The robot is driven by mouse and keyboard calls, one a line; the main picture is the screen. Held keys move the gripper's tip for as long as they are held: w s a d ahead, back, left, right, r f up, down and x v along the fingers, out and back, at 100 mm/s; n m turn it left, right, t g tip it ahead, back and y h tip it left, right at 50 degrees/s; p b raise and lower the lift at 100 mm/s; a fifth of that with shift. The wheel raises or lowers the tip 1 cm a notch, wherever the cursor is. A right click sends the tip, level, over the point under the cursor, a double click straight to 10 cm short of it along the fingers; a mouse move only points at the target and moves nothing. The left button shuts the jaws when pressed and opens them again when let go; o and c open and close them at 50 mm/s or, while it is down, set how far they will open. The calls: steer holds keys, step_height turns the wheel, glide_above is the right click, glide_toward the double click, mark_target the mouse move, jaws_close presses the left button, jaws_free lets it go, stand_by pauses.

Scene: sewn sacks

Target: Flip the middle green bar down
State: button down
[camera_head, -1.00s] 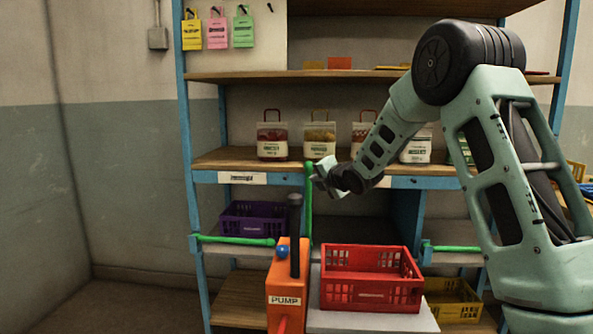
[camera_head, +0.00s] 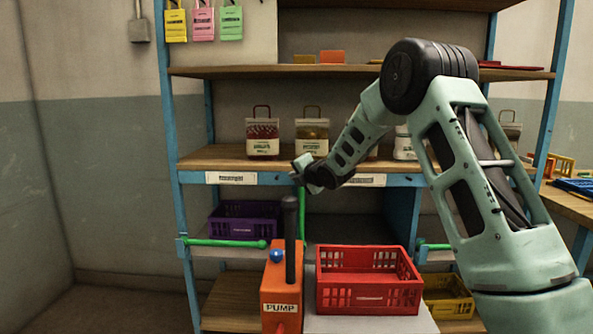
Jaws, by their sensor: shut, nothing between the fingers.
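The middle green bar (camera_head: 302,215) stands upright at the front of the shelf unit, between the purple crate and the red crate. Its upper end is hidden by my gripper and its foot is partly hidden behind the pump. My gripper (camera_head: 303,166) is shut and empty at the top of this bar, in front of the middle shelf's edge. I cannot tell whether it touches the bar. The left green bar (camera_head: 225,243) and the right green bar (camera_head: 433,247) both lie level across the lower shelf's front.
An orange pump (camera_head: 281,290) with a tall black handle stands before the shelf, beside a red crate (camera_head: 368,292). A purple crate (camera_head: 243,221) sits behind the left bar, and a yellow crate (camera_head: 449,298) stands low right. Sewn sacks (camera_head: 263,138) line the middle shelf.

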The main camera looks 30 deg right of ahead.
steer(key=w+d+p, duration=0.2)
steer(key=w+d, duration=0.1)
steer(key=w, duration=0.2)
steer(key=shift+d, duration=0.3)
steer(key=s+d+f+m+t+b, duration=0.2)
steer(key=s+d+f+m+b, duration=0.1)
steer(key=s+d+f+b, duration=0.2)
steer(key=s+d+f+m+t+b, duration=0.2)
steer(key=s+d+f+m+b, duration=0.2)
steer(key=d+b, duration=0.3)
steer(key=s+d+f+m+t+b, duration=0.3)
steer(key=s+d+f+b, duration=0.2)
steer(key=d, duration=0.6)
steer(key=shift+b+v, duration=0.55)
steer(key=shift+v, duration=0.4)
